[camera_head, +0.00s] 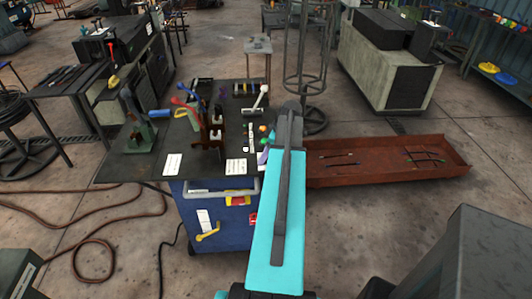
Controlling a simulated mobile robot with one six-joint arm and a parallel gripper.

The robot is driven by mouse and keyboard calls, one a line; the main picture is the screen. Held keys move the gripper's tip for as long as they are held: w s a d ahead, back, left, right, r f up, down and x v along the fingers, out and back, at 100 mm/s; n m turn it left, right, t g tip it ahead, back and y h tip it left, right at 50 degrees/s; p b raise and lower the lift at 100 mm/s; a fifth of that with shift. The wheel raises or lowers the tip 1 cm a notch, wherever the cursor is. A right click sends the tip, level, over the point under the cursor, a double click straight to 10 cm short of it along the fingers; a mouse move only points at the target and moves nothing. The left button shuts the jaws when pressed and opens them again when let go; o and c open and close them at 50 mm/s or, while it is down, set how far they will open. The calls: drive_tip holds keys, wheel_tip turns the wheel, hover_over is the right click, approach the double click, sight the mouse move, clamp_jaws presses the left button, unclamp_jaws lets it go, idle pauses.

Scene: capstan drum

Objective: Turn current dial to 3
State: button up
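I cannot make out a current dial or its numbers in this view. A blue cabinet (220,217) with a dark worktop (135,170) stands left of my arm. Its front carries a yellow handle-like part (208,233), pale labels and a small red patch, all too small to read. My cyan and dark grey arm reaches up the middle of the picture and covers the cabinet's right side. I see no gripper fingers at the arm's far end, so my gripper cannot be made out.
Tools and a green clamp-like device (139,134) crowd the worktop. A rust-red tray (330,173) lies on the floor to the right. A hose (110,211) coils on the floor at left. A round metal frame (307,60) stands behind. Open floor shows beyond the tray.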

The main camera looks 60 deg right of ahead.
drive_tip(key=shift+c, duration=0.5)
drive_tip(key=c, duration=0.9)
drive_tip(key=shift+c, duration=0.2)
drive_tip(key=shift+f+m+b, duration=0.1)
drive_tip(key=shift+m+b, duration=0.2)
drive_tip(key=shift+b, duration=0.05)
drive_tip(key=shift+a+m+h+b, duration=0.2)
drive_tip(key=shift+m+h+b, duration=0.65)
drive_tip(key=shift+m, duration=0.55)
drive_tip(key=m+b, duration=0.1)
drive_tip(key=m, duration=0.1)
drive_tip(key=m+h, duration=0.1)
drive_tip(key=m, duration=0.1)
drive_tip(key=shift+w+a+m+b, duration=0.15)
drive_tip(key=shift+m+b, duration=0.15)
drive_tip(key=shift+b, duration=0.05)
drive_tip(key=m+h, duration=0.1)
drive_tip(key=m, duration=0.1)
drive_tip(key=m+g+h, duration=0.1)
drive_tip(key=m, duration=0.2)
drive_tip(key=shift+w, duration=0.1)
drive_tip(key=shift+w+a+m+g+h+b, duration=0.1)
drive_tip(key=shift+m+g+h+b, duration=0.3)
drive_tip(key=shift+m, duration=0.75)
drive_tip(key=shift+w+m+g+y+b, duration=0.1)
drive_tip(key=shift+m+g, duration=0.5)
drive_tip(key=shift+m, duration=0.55)
